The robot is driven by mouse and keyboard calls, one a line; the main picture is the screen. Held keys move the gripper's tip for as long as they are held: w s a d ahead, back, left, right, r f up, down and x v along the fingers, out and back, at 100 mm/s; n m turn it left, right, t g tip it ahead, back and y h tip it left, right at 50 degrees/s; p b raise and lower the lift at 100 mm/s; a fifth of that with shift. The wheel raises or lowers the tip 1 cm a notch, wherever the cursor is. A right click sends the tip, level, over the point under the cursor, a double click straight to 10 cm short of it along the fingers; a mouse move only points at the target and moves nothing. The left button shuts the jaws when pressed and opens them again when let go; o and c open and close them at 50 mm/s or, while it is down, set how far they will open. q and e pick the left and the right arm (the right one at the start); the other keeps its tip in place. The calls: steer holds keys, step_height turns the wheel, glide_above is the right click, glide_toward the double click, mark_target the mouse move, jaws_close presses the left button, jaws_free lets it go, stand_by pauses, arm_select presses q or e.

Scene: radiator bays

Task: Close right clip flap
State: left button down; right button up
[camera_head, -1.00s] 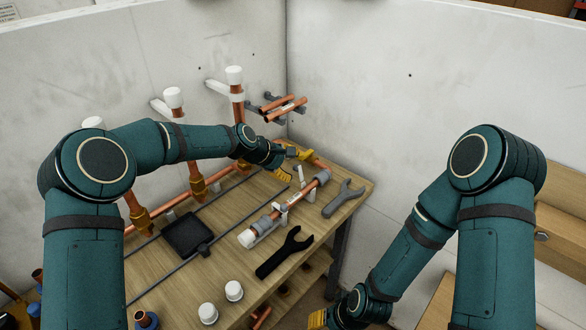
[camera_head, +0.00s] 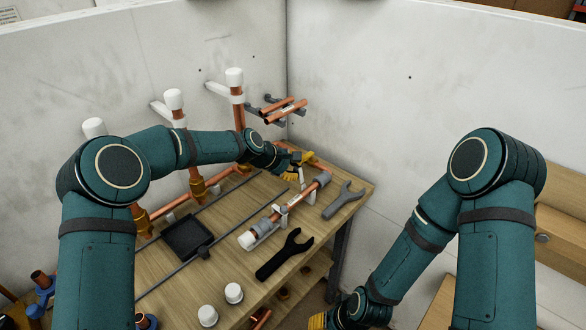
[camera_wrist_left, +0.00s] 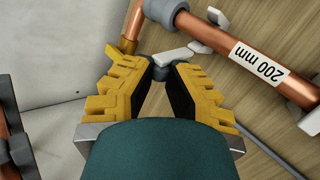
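The copper pipe with a "200 mm" label (camera_wrist_left: 258,66) lies in white clips on the bench; it also shows in the head view (camera_head: 300,199). A white clip flap (camera_head: 302,180) stands up near the pipe's right end, and white clip parts (camera_wrist_left: 186,52) lie just beyond my fingertips in the wrist view. My left gripper (camera_head: 292,165) is over the bench's far side, close to this clip. Its yellow fingers (camera_wrist_left: 165,72) meet at the tips, with no held object visible; I cannot tell whether they touch the flap. My right gripper (camera_head: 318,320) is low at the bottom edge, mostly hidden.
Upright copper pipes (camera_head: 239,116) and wall-mounted pipes (camera_head: 284,110) stand behind.

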mark_target(301, 170)
arm_select(q)
steer(key=shift+s+d+r+m+t+y+p, duration=0.25)
steer(key=shift+s+d+m+t+y+p, duration=0.15)
steer(key=shift+t+y, duration=0.2)
steer(key=shift+s+d+r+m+t+y+p, duration=0.2)
steer(key=shift+s+d+m+t+y+p, duration=0.1)
steer(key=shift+m+t+y, duration=0.25)
steer(key=shift+s+d+m+t+y, duration=0.4)
steer(key=shift+m+t+y, duration=0.15)
steer(key=shift+t+y, duration=0.25)
steer(key=c, duration=0.9)
jaws_free()
steer(key=shift+w+d+f, duration=0.1)
steer(key=shift+f, duration=0.05)
steer(key=shift+o, duration=0.2)
steer(key=v, duration=1.2)
